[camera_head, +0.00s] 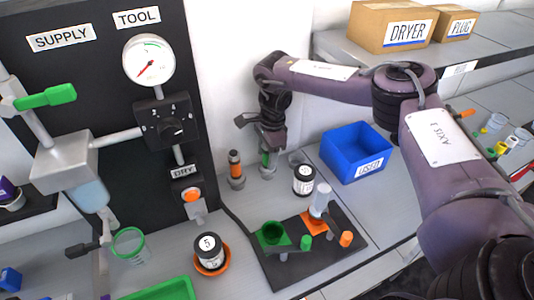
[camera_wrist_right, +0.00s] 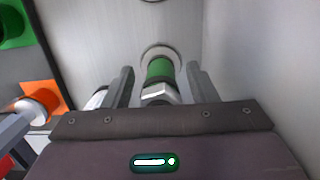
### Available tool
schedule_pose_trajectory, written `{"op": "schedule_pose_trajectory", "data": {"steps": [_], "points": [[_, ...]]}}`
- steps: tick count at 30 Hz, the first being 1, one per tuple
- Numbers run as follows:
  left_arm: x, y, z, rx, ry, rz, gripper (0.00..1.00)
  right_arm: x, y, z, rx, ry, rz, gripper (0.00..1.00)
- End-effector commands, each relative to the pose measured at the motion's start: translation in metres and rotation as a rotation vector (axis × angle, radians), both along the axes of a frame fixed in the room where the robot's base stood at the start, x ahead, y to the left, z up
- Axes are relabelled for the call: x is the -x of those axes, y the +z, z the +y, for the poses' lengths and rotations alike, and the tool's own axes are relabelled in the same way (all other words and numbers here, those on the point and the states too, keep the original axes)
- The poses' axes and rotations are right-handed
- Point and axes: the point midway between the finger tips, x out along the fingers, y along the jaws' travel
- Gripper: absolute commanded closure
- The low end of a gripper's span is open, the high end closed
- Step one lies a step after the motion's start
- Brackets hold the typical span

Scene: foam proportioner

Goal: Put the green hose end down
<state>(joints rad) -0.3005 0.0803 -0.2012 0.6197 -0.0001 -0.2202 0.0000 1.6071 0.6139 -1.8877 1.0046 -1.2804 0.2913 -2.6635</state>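The green hose end (camera_head: 265,160) stands upright on the grey bench near the white wall, partly hidden by my right gripper (camera_head: 268,148). In the right wrist view, the green hose end (camera_wrist_right: 160,70) shows a green band, a metal hex part and a pale round base. The fingers of my right gripper (camera_wrist_right: 159,72) are on either side of it, with a visible gap on both sides. The gripper is open around the hose end and does not appear to grip it. My left gripper is not in view.
An orange-banded hose end (camera_head: 236,170) stands to the left. A black-and-white canister (camera_head: 303,180) and a blue bin (camera_head: 357,152) are to the right. A dark plate (camera_head: 325,262) with green and orange fittings lies in front. The panel (camera_head: 100,60) rises at left.

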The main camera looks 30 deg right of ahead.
Motion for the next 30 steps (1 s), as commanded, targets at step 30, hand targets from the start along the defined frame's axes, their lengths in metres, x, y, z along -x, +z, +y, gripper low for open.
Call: {"op": "schedule_pose_trajectory", "data": {"steps": [30], "points": [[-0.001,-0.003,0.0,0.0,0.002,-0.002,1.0,0.0,0.125,-0.013,0.001,0.002,-0.003,0.47]]}}
